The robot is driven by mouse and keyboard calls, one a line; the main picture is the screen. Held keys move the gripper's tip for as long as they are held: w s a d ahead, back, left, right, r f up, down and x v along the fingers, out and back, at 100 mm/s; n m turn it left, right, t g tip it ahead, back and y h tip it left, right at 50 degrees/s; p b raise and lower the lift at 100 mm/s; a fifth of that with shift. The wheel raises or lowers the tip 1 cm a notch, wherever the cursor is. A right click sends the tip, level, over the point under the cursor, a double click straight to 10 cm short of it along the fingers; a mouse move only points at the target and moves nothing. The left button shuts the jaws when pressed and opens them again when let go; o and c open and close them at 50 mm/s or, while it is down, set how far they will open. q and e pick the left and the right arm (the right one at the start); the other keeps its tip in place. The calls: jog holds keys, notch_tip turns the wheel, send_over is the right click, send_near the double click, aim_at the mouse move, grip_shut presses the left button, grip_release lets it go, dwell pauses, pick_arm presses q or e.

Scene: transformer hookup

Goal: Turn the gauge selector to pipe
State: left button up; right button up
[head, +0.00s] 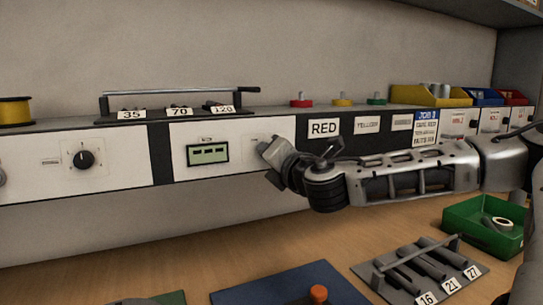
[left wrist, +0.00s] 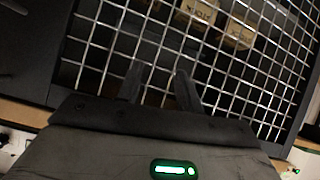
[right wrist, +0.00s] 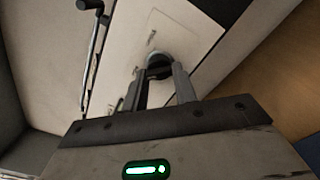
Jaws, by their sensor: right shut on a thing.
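The gauge panel (head: 232,165) is white, with a green-lit display (head: 208,153) on it. To the right of the display my right gripper (head: 267,148) is up against the panel and covers the selector in the head view. In the right wrist view the selector is a dark round knob (right wrist: 158,60) between the fingertips of my right gripper (right wrist: 160,75), which is shut on it. Its pointer and the nearby marks are too small to read. My left gripper (left wrist: 158,72) is open and empty in its wrist view, in front of a wire mesh; it is not in the head view.
Another black knob (head: 86,158) is on the left panel. A rack (head: 180,103) labelled 35, 70 and 120 stands on the ledge above. A green bin (head: 483,225) and a tool rack (head: 420,270) are on the wooden bench. Wire mesh (left wrist: 215,60) faces my left gripper.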

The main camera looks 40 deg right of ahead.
jog(key=shift+n, duration=0.3)
dwell(0.4)
jog(key=o, duration=1)
